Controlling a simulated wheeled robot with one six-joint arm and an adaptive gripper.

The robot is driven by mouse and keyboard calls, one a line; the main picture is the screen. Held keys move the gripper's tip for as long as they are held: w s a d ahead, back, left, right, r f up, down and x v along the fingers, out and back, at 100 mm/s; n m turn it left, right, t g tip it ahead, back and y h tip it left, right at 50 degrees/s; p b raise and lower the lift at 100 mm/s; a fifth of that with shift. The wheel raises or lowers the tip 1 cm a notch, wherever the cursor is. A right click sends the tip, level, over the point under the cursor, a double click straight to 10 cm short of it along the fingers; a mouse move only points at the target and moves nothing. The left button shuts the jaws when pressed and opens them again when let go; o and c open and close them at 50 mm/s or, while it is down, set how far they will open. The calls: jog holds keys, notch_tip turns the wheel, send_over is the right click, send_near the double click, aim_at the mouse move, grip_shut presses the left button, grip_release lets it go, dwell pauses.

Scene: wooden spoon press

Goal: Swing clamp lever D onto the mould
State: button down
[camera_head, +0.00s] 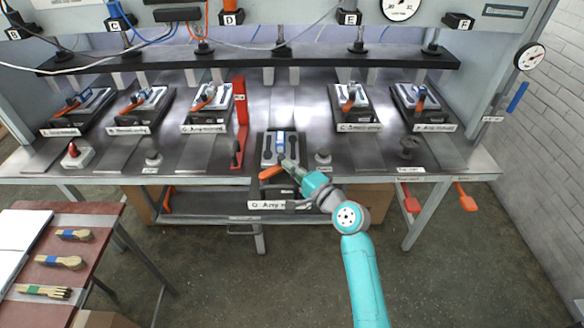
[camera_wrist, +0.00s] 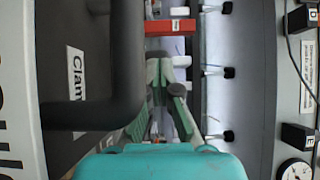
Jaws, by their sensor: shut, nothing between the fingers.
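The mould station in the front middle has a dark base (camera_head: 268,187) with a pale mould on top and a blue mark (camera_head: 280,143). Its orange clamp lever (camera_head: 271,172) lies at the front left of the mould. The label on its front edge is partly hidden by my arm, and its letter is hard to read. My gripper (camera_head: 289,164) is over the right part of this station, close to the lever, shut and empty. Contact with the lever cannot be told. In the wrist view my gripper (camera_wrist: 166,75) points past a large dark bar (camera_wrist: 128,60).
Similar clamp stations stand in a row behind, left (camera_head: 136,108) and right (camera_head: 354,107). A red upright (camera_head: 241,118) stands left of the middle station. Small dark knobs (camera_head: 323,157) flank it.

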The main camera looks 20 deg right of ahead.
jog(key=shift+w, duration=0.1)
jog(key=shift+w+d+n+g+y, duration=0.2)
jog(key=shift+w+n+g+y, duration=0.3)
jog(key=shift+y, duration=0.4)
jog(key=shift+w+n+g+y, duration=0.25)
jog(key=shift+n+y, duration=0.2)
jog(key=shift+y, duration=0.1)
jog(key=shift+w+n+g+y, duration=0.2)
jog(key=shift+n+g+y, duration=0.05)
jog(key=shift+n+y, duration=0.25)
jog(key=shift+w+a+n+g+y, duration=0.15)
jog(key=shift+w+n+g+y, duration=0.15)
jog(key=shift+n+g+y, duration=0.3)
jog(key=shift+w+a, duration=0.1)
jog(key=shift+w, duration=0.15)
jog(key=shift+s, duration=0.1)
